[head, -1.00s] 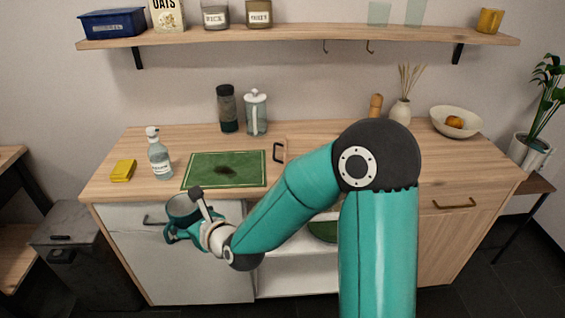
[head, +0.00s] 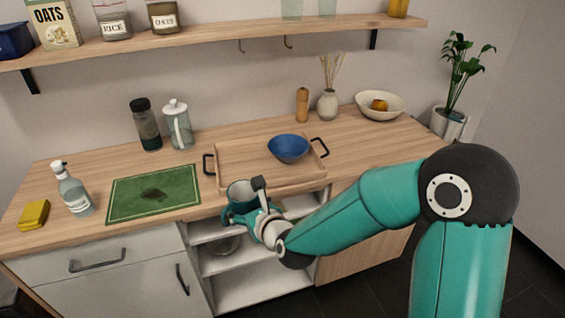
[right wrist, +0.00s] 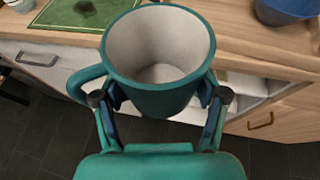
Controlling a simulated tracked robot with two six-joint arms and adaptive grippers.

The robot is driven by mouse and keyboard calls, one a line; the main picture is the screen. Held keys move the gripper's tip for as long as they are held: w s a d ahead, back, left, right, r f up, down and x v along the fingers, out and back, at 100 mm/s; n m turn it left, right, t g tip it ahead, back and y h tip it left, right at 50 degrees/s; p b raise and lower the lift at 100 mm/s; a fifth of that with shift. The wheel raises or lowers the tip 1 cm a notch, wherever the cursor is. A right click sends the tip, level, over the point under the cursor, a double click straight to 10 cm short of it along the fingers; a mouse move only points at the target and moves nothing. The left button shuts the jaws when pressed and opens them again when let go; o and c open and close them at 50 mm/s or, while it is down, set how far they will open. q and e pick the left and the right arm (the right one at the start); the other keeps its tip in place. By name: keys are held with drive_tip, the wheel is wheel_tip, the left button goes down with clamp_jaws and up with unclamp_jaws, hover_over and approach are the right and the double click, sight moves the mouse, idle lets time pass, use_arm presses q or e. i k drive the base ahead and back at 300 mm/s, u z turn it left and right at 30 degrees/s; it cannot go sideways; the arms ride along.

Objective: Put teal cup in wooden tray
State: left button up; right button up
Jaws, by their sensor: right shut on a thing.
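The teal cup (right wrist: 160,95) with a pale inside is upright between the fingers of my right gripper (right wrist: 158,98) in the right wrist view. The gripper is shut on its body, and the cup's handle points left. The wooden tray (head: 235,150) has black handles and lies on the counter. A blue bowl (head: 288,148) sits in its right part. My left gripper is not in view.
A green mat (head: 120,197) lies left of the tray. The tray's left part is bare.

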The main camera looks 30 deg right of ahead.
sight(234, 160)
drive_tip(key=z, duration=0.05)
drive_tip(key=i, duration=1)
drive_tip(key=u, duration=0.1)
